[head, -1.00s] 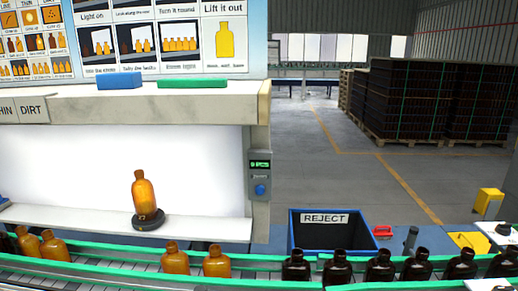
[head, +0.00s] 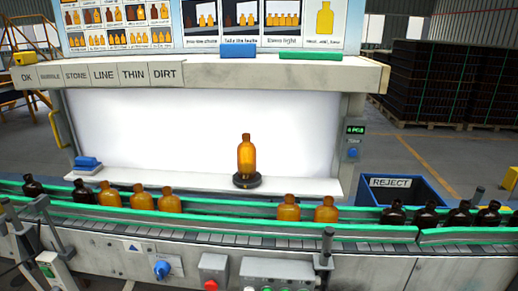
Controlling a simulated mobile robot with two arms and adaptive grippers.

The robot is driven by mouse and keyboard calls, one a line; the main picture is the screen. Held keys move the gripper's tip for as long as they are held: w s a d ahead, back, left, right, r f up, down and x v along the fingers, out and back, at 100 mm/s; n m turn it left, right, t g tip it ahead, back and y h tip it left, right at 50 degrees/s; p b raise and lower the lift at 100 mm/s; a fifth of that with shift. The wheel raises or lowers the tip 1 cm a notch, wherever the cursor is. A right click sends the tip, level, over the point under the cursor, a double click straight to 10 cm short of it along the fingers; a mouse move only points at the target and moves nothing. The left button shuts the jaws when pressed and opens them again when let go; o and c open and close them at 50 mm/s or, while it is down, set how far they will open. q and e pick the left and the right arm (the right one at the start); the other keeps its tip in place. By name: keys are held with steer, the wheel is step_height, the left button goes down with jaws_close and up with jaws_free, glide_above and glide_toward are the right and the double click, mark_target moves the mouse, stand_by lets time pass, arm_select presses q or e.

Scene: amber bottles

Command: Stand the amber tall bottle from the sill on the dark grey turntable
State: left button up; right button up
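An amber bottle (head: 246,157) stands upright on the small dark grey turntable (head: 240,184). The turntable sits on the white sill (head: 310,185) in front of the bright backlit panel. No other bottle shows on the sill. Neither of my grippers is in view, and nothing is seen touching the bottle.
A conveyor with green rails (head: 220,219) runs across the front, carrying several amber bottles (head: 289,208) and dark bottles (head: 393,213). A blue reject bin (head: 418,187) stands right of the booth. A blue block (head: 87,163) lies at the sill's left end. Controls line the conveyor front.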

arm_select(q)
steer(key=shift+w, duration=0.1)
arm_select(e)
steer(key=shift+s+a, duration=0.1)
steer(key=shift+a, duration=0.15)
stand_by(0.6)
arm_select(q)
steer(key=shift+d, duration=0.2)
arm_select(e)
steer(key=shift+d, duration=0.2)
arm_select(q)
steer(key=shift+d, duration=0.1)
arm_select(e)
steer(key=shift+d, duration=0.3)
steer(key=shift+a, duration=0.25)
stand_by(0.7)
